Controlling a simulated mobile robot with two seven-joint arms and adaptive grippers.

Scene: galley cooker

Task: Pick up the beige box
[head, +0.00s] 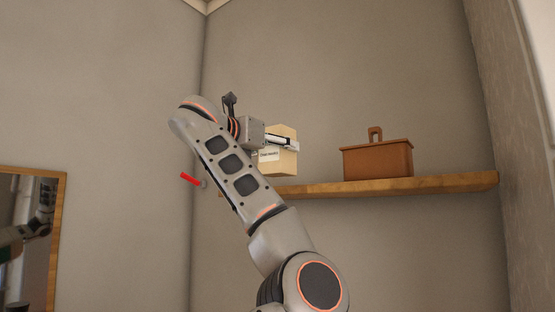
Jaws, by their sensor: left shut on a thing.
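The beige box (284,162) is at the left part of the wooden shelf in the head view, with a small white label on its front. My left gripper (289,143) reaches it from the left and is shut on it near its upper part. The box's left side is hidden behind my gripper and arm. Its bottom is close to the shelf's level; I cannot tell whether it touches the shelf. My right gripper is not in view.
The wooden shelf (450,184) runs along the back wall. A brown lidded box with a loop handle (377,158) stands on it to the right, with a gap between. A red-handled thing (190,179) is by the left wall. A wood-framed mirror (60,230) is at lower left.

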